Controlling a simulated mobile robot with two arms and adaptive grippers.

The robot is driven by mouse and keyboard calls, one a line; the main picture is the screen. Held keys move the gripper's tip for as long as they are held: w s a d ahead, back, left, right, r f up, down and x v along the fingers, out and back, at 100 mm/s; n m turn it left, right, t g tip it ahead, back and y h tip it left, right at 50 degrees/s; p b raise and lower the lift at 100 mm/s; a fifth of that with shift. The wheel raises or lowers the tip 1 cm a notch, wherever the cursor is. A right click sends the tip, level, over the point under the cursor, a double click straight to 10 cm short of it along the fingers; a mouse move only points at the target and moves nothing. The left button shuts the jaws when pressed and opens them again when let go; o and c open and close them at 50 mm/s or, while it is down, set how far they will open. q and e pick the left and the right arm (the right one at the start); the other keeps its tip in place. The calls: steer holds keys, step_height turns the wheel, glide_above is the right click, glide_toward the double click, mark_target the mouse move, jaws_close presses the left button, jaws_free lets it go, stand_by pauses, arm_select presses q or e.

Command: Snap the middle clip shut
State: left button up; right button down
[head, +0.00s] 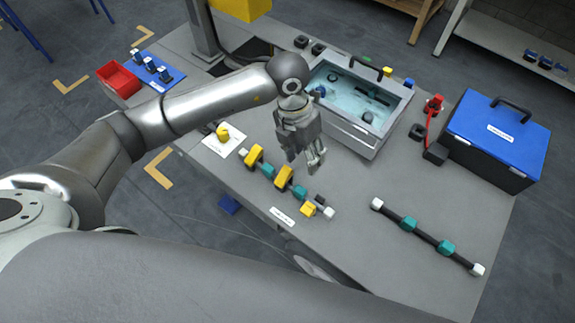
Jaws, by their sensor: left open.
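A row of yellow clips and teal blocks lies along the table's front edge, behind a small white label (282,217). The middle clip (284,177) is yellow and stands up, tilted, beside a teal block (300,192). The left clip (254,157) stands up in a similar way. The right clip (308,209) sits lower and looks flatter, near a white end piece (328,212). My left gripper (308,163) is open and empty, pointing down just to the right of the middle clip in the picture. Its height over the table is hard to tell. My right gripper is out of view.
A grey bin (350,133) with small parts stands behind the gripper. A dark rod with teal blocks (410,224) lies at the right front. A blue-lidded case (500,125) stands at the right. A yellow piece on a white card (223,145) lies left. The table's middle right is clear.

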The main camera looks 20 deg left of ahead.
arm_select(q)
steer(key=y, duration=0.2)
glide_above(288, 168)
step_height(288, 168, down, 10)
steer(key=shift+f+p, duration=0.25)
steer(key=shift+p, duration=0.2)
steer(key=c, duration=1)
steer(key=shift+w+d+f+g+y+b, duration=0.1)
steer(key=shift+w+f+g+y+b, duration=0.4)
steer(key=shift+b, duration=0.5)
steer(key=shift+f+g+b, duration=0.15)
steer(key=shift+g+b, duration=0.4)
steer(key=shift+g, duration=0.05)
